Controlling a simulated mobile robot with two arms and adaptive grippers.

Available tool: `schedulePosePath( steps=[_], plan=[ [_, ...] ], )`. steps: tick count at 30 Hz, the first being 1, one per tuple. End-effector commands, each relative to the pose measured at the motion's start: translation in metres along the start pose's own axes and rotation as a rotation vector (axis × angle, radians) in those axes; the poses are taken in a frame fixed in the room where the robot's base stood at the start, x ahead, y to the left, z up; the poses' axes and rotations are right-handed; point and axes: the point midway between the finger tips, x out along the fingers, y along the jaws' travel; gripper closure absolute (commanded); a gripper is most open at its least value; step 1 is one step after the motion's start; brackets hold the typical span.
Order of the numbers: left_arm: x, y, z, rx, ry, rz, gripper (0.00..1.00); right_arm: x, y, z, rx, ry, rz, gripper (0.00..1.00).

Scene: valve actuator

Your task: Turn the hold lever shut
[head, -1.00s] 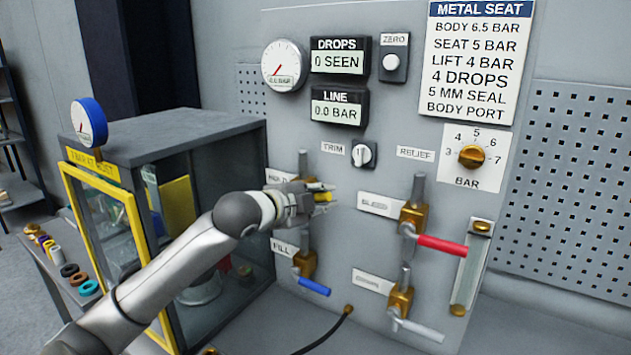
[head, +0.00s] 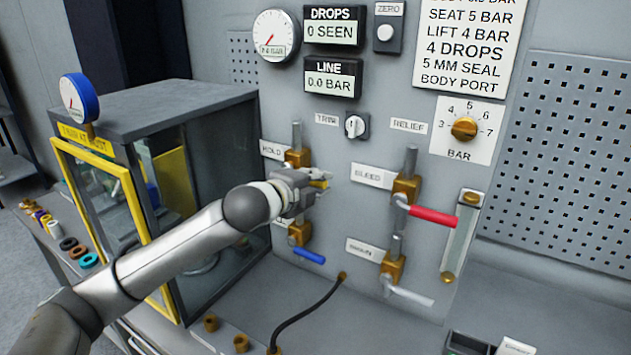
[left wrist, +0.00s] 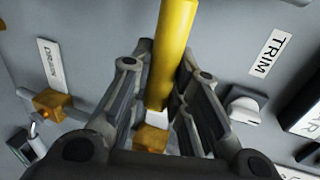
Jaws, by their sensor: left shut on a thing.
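The hold lever is yellow and shows between my left gripper's fingers (head: 322,184). In the left wrist view the hold lever (left wrist: 172,50) runs up from between the two fingers, which close on its sides. The hold valve's brass body (head: 298,157) sits on the panel beside the HOLD label (head: 272,150), just above my gripper. My gripper and wrist hide much of the lever in the head view, so its exact angle is unclear there. My right gripper is not in view.
Below is the fill valve with a blue lever (head: 309,256). To the right are the bleed valve's red lever (head: 433,215) and the drain valve's pale lever (head: 410,296). A yellow-framed cabinet (head: 130,200) stands left of my arm. A black hose (head: 305,312) lies in front.

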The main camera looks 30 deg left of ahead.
Motion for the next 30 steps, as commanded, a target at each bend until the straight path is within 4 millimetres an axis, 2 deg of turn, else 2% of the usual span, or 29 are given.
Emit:
schedulePosePath(
  steps=[4,5,10,22,26,30],
  plan=[
    [0.001,0.005,0.000,0.011,-0.002,0.010,1.00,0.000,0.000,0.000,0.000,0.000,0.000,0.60],
    [0.001,0.005,0.000,0.011,-0.002,0.010,0.80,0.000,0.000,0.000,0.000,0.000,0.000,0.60],
    [0.001,0.004,0.000,0.007,-0.002,0.008,0.60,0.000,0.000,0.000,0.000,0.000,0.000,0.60],
    [-0.004,0.002,0.001,0.005,-0.002,0.005,0.60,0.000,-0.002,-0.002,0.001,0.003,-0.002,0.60],
    [-0.018,0.002,0.001,0.006,-0.002,0.004,0.60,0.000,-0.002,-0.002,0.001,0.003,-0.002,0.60],
    [-0.042,0.003,0.001,0.009,-0.003,0.006,0.60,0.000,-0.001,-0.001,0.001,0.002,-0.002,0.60]
  ],
)
